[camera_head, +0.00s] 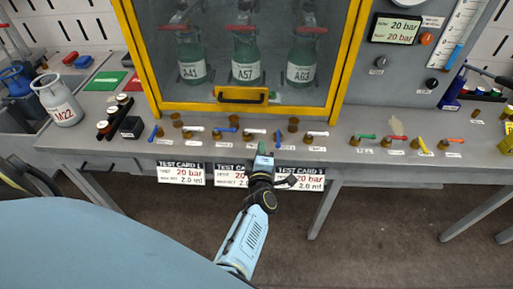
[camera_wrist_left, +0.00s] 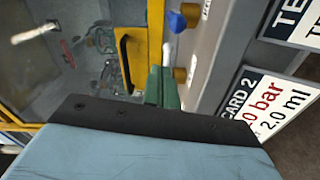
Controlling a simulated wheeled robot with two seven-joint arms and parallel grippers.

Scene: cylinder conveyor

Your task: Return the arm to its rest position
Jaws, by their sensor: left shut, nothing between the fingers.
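My left gripper (camera_head: 263,149) is at the front edge of the bench, in front of the yellow-framed cabinet. Its greenish fingers are together, with nothing held between them. The wrist partly covers the middle test card (camera_head: 228,180). In the left wrist view the shut green fingers (camera_wrist_left: 163,88) point toward the bench front and the cabinet's yellow handle. The light blue arm link reaches up from the bottom of the head view. I cannot tell whether the fingertips touch the bench edge. My right gripper is not in view.
The cabinet (camera_head: 340,62) holds green cylinders A41 (camera_head: 191,72), A57 (camera_head: 245,73) and A63 (camera_head: 301,74) behind its closed door. Several coloured valve levers line the bench (camera_head: 365,126). A grey M22 cylinder (camera_head: 60,112) stands left. The floor (camera_head: 375,240) before the bench is clear.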

